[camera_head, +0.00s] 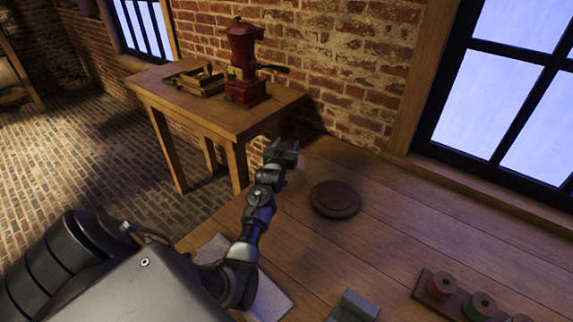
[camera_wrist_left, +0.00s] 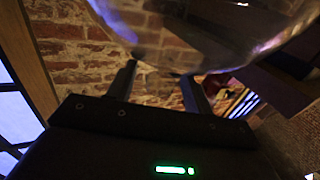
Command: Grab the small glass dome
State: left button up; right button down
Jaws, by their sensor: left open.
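A clear glass dome (camera_wrist_left: 200,35) with bright curved highlights fills the upper part of the left wrist view. Its rounded edge comes down close to the fingers of my left gripper (camera_wrist_left: 160,75), which are spread apart; whether they touch the glass I cannot tell. In the head view my left gripper (camera_head: 284,151) is open above the far left part of the workbench, left of a dark round wooden disc (camera_head: 335,198). I cannot make out the dome clearly in the head view. My right gripper is not in view.
The workbench (camera_head: 400,220) has a rack of coloured spools (camera_head: 460,299), a grey block (camera_head: 354,306) and a pale sheet (camera_head: 270,299) near its front. A side table (camera_head: 215,117) holds a red grinder (camera_head: 243,62). A brick wall and windows stand behind.

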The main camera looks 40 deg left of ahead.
pick_arm(q)
jog(key=c, duration=1.1)
jog(key=shift+r, duration=0.15)
